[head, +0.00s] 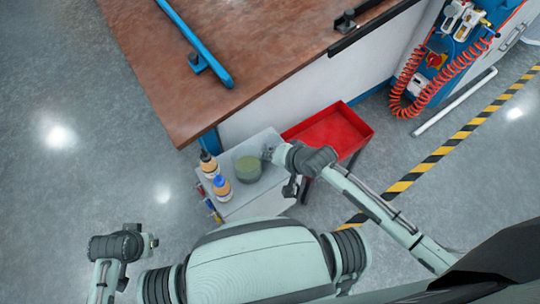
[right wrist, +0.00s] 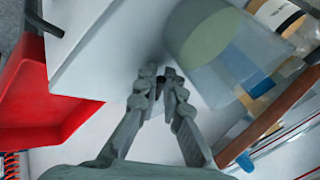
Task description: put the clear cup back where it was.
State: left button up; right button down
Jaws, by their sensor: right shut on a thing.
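The clear cup (head: 247,169) is a see-through cylinder with a greenish tint, over the small light-grey table top (head: 262,142). In the right wrist view the cup (right wrist: 205,50) is just past my fingertips, with a bottle showing behind it. My right gripper (head: 268,153) is at the cup's right side in the head view. In the right wrist view its fingers (right wrist: 161,82) are nearly together at the cup's edge, shut on it. Whether the cup's base touches the top is unclear. My left gripper (head: 151,243) is low at the left, away from the cup; its fingers are too small to read.
Two bottles with orange and blue parts, one behind (head: 208,163) and one in front (head: 222,187), stand close to the cup's left. A red tray (head: 352,121) is to the right. The large brown table (head: 210,105) rises behind. Bare table top lies in front of the cup.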

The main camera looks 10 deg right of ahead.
jog(key=shift+f, duration=0.3)
jog(key=c, duration=1.6)
grip_release()
